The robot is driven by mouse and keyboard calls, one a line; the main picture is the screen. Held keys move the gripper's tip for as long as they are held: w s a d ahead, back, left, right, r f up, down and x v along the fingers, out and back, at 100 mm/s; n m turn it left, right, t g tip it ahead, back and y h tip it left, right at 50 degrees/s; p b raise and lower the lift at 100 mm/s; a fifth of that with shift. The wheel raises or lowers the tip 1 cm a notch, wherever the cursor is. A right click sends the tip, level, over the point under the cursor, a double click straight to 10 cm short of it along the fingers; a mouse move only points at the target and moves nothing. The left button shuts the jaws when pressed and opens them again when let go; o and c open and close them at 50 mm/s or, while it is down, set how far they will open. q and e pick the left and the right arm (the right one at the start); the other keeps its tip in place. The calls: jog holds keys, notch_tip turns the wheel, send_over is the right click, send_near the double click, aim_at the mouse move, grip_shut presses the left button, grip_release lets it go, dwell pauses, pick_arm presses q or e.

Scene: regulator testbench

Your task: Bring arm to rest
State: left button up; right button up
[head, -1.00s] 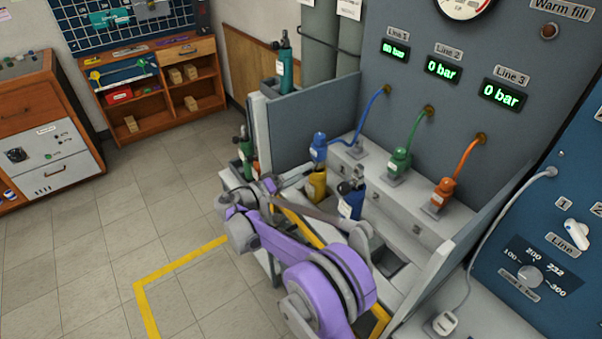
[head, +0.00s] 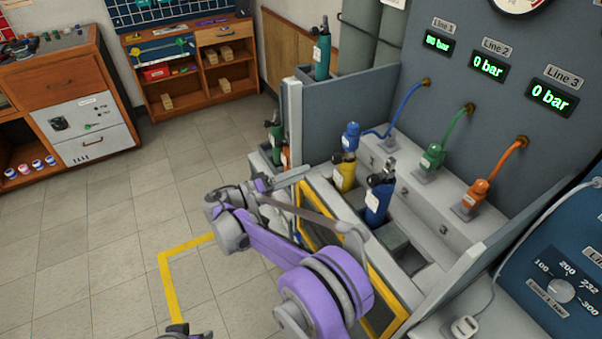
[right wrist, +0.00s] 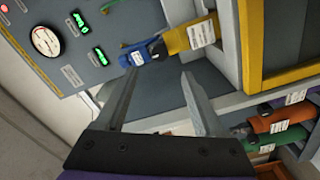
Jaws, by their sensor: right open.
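My right arm reaches in from the bottom of the head view. Its gripper (head: 290,178) is held in the air just left of the test bench (head: 294,125). In the right wrist view the two fingers (right wrist: 158,85) are apart with nothing between them. A yellow cylinder (head: 344,176) with a blue regulator (head: 350,135) stands in the bench beyond the fingers; it also shows in the right wrist view (right wrist: 190,36). A blue cylinder (head: 378,203) stands in the bench to its right. My left gripper cannot be made out; only a piece of my body shows at the bottom edge.
Green (head: 431,157) and orange (head: 475,194) regulators sit on the bench ledge with hoses to the panel. Green and orange cylinders (head: 286,153) stand at the bench's left end. The tiled floor (head: 100,230) on the left is free, with a yellow line (head: 170,285).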

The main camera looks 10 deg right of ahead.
jog(key=shift+d, duration=0.1)
jog(key=s+d+f+n+g+y, duration=0.1)
jog(key=s+d+n+g+y, duration=0.15)
jog(key=s+d+y, duration=0.8)
jog(key=s+a+f+m+t+y, duration=0.1)
jog(key=s+f+y, duration=0.25)
jog(key=s, duration=0.85)
jog(key=s+a+f+y, duration=0.1)
jog(key=s+f+y, duration=0.25)
jog(key=s, duration=0.85)
notch_tip(320, 180, up, 9)
jog(key=w+p, duration=0.2)
jog(key=p, duration=0.6)
jog(key=shift+t, duration=0.35)
jog(key=shift+d+h, duration=0.1)
jog(key=shift+h, duration=0.15)
jog(key=shift+c, duration=0.2)
